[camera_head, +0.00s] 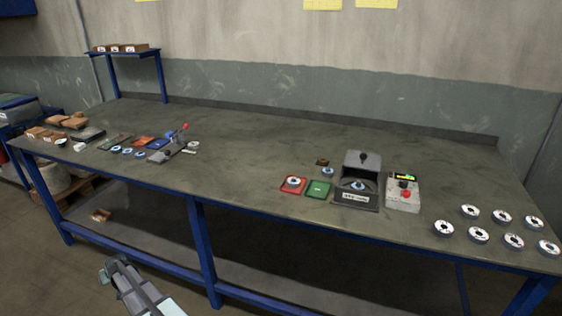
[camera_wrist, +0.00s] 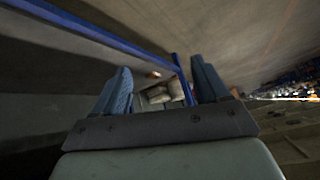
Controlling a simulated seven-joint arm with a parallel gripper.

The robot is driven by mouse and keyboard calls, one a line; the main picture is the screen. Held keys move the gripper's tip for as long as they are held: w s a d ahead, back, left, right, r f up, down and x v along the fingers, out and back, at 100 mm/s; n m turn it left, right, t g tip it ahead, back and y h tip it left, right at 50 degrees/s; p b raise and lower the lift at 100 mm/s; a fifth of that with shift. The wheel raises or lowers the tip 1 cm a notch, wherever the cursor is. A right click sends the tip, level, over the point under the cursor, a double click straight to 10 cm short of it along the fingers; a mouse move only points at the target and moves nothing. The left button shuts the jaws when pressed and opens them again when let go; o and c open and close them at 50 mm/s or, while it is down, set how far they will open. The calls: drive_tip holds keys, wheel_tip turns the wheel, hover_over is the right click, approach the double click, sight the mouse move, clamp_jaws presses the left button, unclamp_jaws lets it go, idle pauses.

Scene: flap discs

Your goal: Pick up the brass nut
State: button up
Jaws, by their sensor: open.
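A small brass-brown piece (camera_head: 322,161) lies on the workbench (camera_head: 250,150), behind a small blue-and-white ring. It may be the brass nut, but it is too small to tell its shape. No nut can be made out in the wrist view. My gripper (camera_head: 114,264) is low in front of the bench's front edge, far to the left of the brown piece and below the bench top. In the wrist view my gripper (camera_wrist: 164,80) shows two blue-grey fingers spread apart with nothing between them.
A dark box with a raised lid (camera_head: 360,180) stands beside a grey control box with a red button (camera_head: 403,194). A red tray (camera_head: 292,185) and a green tray (camera_head: 318,190) lie left of it. Several discs (camera_head: 478,235) lie right. The bench's middle is clear.

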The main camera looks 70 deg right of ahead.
drive_tip(key=w+d+r+m+t+h, duration=0.15)
drive_tip(key=w+d+r, duration=0.35)
drive_tip(key=d+r, duration=0.75)
drive_tip(key=w+d+r+m+t+h, duration=0.1)
drive_tip(key=w+d+r+t+h, duration=0.25)
drive_tip(key=d+r, duration=0.95)
drive_tip(key=s+d+r+m+h, duration=0.2)
drive_tip(key=s+d+r, duration=0.3)
drive_tip(key=d+r, duration=0.65)
drive_tip(key=s+d+m+g, duration=0.1)
drive_tip(key=s+d+g, duration=0.2)
drive_tip(key=s+d, duration=0.8)
drive_tip(key=m+g+y, duration=0.4)
drive_tip(key=m+g, duration=0.3)
drive_tip(key=g, duration=0.3)
hover_over(322, 164)
drive_tip(key=a, duration=0.1)
drive_tip(key=f, duration=0.4)
drive_tip(key=shift+s+a+f, duration=0.15)
drive_tip(key=shift+s+f, duration=0.05)
drive_tip(key=shift+f, duration=0.15)
drive_tip(key=shift+w+x, duration=0.15)
drive_tip(key=shift+x, duration=1.1)
drive_tip(key=shift+w+x, duration=0.2)
drive_tip(key=shift+x, duration=1.1)
drive_tip(key=shift+r, duration=0.1)
